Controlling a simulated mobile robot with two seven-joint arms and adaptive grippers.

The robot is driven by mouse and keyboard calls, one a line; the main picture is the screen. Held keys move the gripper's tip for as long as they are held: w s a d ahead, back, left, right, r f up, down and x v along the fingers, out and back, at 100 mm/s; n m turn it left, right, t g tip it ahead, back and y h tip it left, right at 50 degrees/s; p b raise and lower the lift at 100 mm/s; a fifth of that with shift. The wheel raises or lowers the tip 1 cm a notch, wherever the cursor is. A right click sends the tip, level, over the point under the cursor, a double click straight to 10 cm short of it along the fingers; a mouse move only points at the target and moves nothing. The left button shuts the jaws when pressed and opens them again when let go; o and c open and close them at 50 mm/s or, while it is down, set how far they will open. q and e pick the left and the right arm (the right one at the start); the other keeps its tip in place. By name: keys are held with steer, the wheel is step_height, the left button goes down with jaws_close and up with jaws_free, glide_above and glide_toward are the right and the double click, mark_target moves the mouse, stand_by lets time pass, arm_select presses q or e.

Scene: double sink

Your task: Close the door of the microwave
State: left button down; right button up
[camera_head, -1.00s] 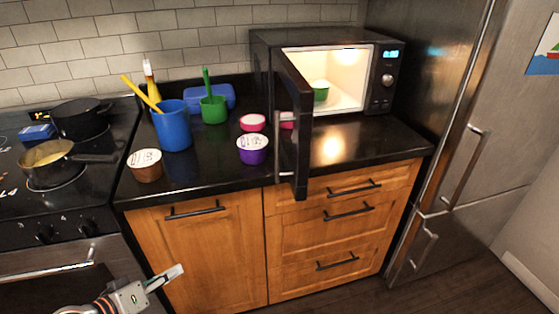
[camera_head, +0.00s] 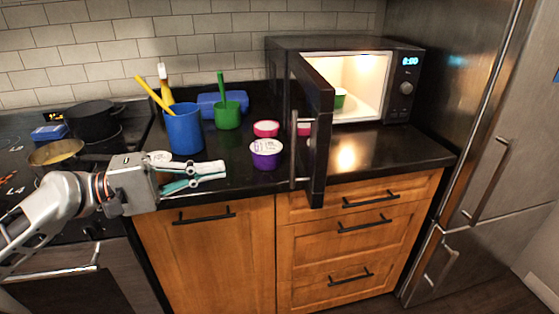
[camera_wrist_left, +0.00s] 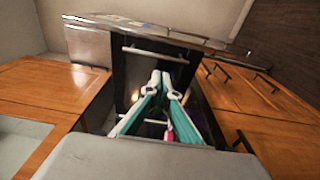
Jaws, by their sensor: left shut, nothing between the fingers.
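The microwave (camera_head: 345,45) stands on the counter against the tiled wall. Its door (camera_head: 320,125) is wide open and swung out toward the front, hinged on the left side of the lit cavity. The door's handle (camera_head: 295,155) faces left. A green-sided cup (camera_head: 340,98) sits inside, partly hidden by the door. My left gripper (camera_head: 224,171) is shut and empty, above the counter's front edge, to the left of the door and apart from it. Its fingers also show in the left wrist view (camera_wrist_left: 161,80). My right gripper is in neither view.
A blue mug (camera_head: 184,132), a green cup (camera_head: 228,117), a purple cup (camera_head: 266,156) and a pink-rimmed cup (camera_head: 266,128) stand on the counter left of the door. Pans sit on the stove at far left. The fridge (camera_head: 480,150) stands at the right.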

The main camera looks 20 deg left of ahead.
arm_select(q)
steer(key=p+x, duration=0.2)
steer(key=x, duration=1)
steer(key=shift+w+d, duration=0.25)
steer(key=shift+d, duration=0.05)
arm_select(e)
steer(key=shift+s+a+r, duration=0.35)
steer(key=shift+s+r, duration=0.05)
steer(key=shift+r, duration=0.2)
arm_select(q)
steer(key=shift+f, duration=0.1)
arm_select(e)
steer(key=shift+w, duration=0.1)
